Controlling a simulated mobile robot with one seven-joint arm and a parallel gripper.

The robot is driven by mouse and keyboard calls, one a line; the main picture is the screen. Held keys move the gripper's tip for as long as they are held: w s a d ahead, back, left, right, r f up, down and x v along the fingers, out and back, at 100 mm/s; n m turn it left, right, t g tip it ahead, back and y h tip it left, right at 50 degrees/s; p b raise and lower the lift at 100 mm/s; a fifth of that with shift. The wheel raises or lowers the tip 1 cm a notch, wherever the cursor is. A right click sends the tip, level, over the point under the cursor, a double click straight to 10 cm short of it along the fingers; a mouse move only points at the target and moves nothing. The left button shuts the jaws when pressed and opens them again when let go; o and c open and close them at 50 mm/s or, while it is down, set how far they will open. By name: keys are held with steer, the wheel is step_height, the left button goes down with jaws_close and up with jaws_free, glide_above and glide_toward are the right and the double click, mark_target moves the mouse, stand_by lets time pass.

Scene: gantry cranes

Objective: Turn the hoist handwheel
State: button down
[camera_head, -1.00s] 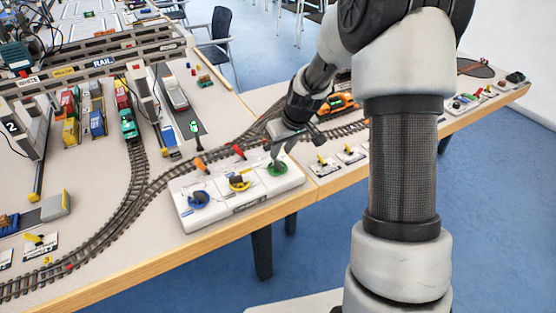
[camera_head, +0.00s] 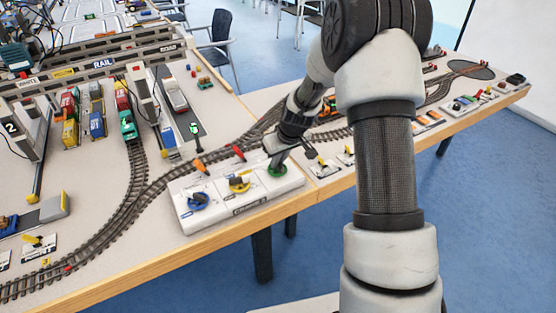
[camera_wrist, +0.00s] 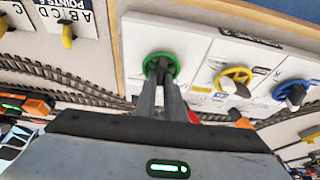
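A white panel (camera_head: 238,208) at the table's front edge carries three handwheels: blue (camera_head: 199,200), yellow (camera_head: 239,183) and green (camera_head: 278,170). Dark crank handles show on the blue and yellow wheels. I cannot read which label says hoist. My gripper (camera_head: 277,163) reaches down onto the green wheel. In the wrist view, my gripper (camera_wrist: 158,68) has its fingertips close together over the middle of the green wheel (camera_wrist: 146,60), around a dark handle that they mostly hide. The yellow wheel (camera_wrist: 221,86) and the blue wheel (camera_wrist: 283,99) are to the right, untouched.
Small yellow switches (camera_head: 320,162) are on the right-hand table. The floor in front is clear.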

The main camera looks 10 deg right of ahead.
steer(key=shift+m, duration=0.3)
steer(key=shift+a+r+m+h+p, duration=0.15)
steer(key=shift+m+h+p, duration=0.25)
steer(key=shift+m, duration=0.5)
steer(key=m+h+p, duration=0.1)
steer(key=m, duration=0.1)
steer(key=shift+m, duration=0.3)
steer(key=shift+m+h+p, duration=0.8)
steer(key=shift+m+p, duration=0.7)
steer(key=shift+m, duration=0.7)
steer(key=c, duration=1.8)
jaws_free()
steer(key=shift+c, duration=0.2)
